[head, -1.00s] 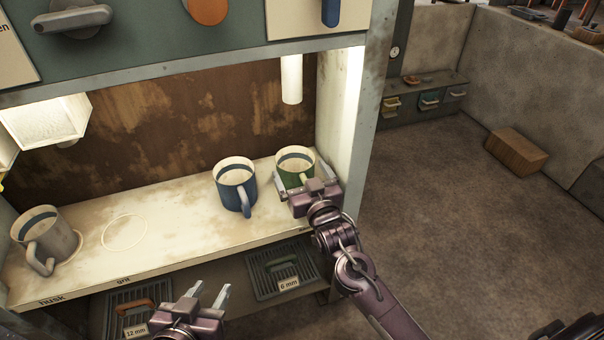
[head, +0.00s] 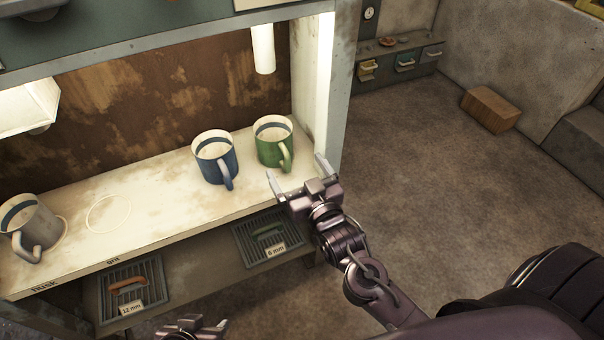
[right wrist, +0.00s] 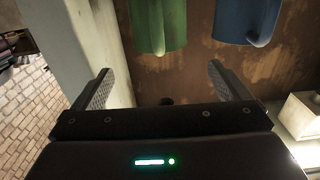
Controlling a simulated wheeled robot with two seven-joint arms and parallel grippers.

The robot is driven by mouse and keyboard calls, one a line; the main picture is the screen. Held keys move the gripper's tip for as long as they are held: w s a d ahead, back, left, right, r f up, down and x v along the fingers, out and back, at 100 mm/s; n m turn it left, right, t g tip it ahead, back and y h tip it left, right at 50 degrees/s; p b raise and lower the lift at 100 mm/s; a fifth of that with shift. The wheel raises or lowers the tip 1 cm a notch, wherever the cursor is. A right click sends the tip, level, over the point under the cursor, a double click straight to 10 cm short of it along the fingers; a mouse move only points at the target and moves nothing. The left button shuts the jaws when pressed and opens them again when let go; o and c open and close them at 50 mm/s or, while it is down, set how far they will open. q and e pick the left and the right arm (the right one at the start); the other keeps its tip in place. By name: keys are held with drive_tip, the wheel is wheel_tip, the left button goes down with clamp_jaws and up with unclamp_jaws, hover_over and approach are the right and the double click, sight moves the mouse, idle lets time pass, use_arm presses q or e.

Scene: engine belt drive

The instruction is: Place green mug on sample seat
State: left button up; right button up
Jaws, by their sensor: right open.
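The green mug (head: 270,148) stands upright on the pale shelf, near its right end, with its handle towards the front right. It also shows in the right wrist view (right wrist: 158,25), cut by the top edge. My right gripper (head: 298,174) is open and empty, just in front and right of the green mug, apart from it. My left gripper (head: 195,328) is at the bottom edge, mostly cut off. An empty ring mark (head: 108,213) is on the shelf above the word "grit". No label names the sample seat.
The blue mug (head: 214,163) stands close left of the green mug. A grey mug (head: 32,228) sits on a ring at the far left, by "husk". A post (head: 343,85) bounds the shelf on the right. Grated trays (head: 268,236) lie below. A lamp tube (head: 263,48) hangs above.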

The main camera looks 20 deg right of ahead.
drive_tip(key=s+a+f+n+g+y, duration=0.1)
drive_tip(key=s+a+f+g, duration=0.3)
drive_tip(key=s, duration=0.5)
drive_tip(key=s+a+f+n+g+y, duration=0.1)
drive_tip(key=s+a+f+n+g, duration=0.2)
drive_tip(key=s+f+g, duration=0.6)
drive_tip(key=s+a, duration=0.1)
drive_tip(key=a, duration=0.1)
drive_tip(key=shift+s+a+y, duration=0.2)
drive_tip(key=shift+a+y, duration=0.1)
